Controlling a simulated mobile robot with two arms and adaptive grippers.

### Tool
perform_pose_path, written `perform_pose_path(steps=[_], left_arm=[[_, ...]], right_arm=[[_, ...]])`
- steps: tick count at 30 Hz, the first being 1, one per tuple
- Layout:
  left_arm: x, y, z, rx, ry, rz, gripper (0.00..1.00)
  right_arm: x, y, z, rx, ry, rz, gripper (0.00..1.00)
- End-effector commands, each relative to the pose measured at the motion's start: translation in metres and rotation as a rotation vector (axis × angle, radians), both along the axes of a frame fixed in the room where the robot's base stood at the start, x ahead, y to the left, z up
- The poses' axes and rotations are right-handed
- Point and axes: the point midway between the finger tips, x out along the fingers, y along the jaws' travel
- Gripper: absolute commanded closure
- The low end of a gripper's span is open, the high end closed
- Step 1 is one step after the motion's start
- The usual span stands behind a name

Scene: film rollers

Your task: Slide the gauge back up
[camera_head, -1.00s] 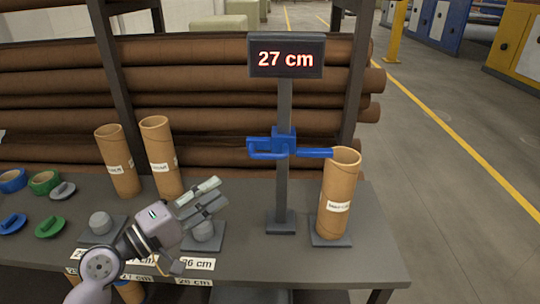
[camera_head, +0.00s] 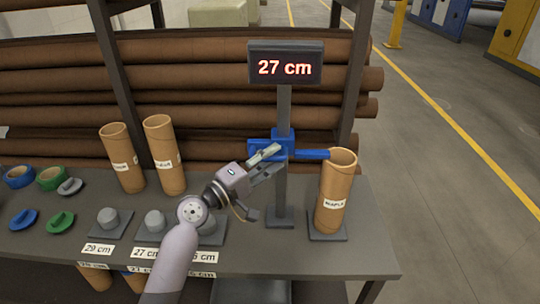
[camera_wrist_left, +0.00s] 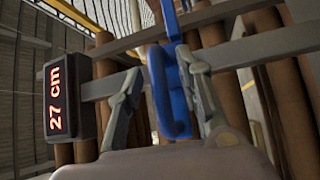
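The blue gauge (camera_head: 283,138) sits on a grey upright post (camera_head: 283,190). Its arm reaches right to the rim of a brown cardboard tube (camera_head: 335,195) standing on a grey base. The display (camera_head: 286,65) on top of the post reads 27 cm; it also shows in the left wrist view (camera_wrist_left: 62,95). My left gripper (camera_head: 268,163) is at the gauge's handle, on the left of the post. In the left wrist view the blue handle (camera_wrist_left: 168,95) lies between the two spread fingers of my left gripper (camera_wrist_left: 162,88). My right gripper is not in view.
Two cardboard tubes (camera_head: 122,158) (camera_head: 164,155) stand at the back left of the grey table (camera_head: 300,262). Blue and green rings and caps lie at far left. Grey bases with length labels line the front left. Long brown rolls (camera_head: 200,80) fill the rack behind.

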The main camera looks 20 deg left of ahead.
Motion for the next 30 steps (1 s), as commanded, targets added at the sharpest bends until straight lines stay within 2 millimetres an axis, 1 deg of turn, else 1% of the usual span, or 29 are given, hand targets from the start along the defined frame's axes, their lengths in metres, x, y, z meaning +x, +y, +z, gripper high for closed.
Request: perform_pose_path(steps=[7,22,30], left_arm=[[0.0005,-0.0004,0.0000,0.000,0.000,0.000,0.67],[0.0003,-0.0001,-0.0002,0.000,0.000,0.000,1.00],[0.0002,-0.0001,-0.0001,-0.001,0.000,0.000,1.00]], right_arm=[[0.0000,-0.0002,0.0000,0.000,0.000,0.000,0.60],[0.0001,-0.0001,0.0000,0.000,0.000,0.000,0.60],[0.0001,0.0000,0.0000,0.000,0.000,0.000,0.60]])
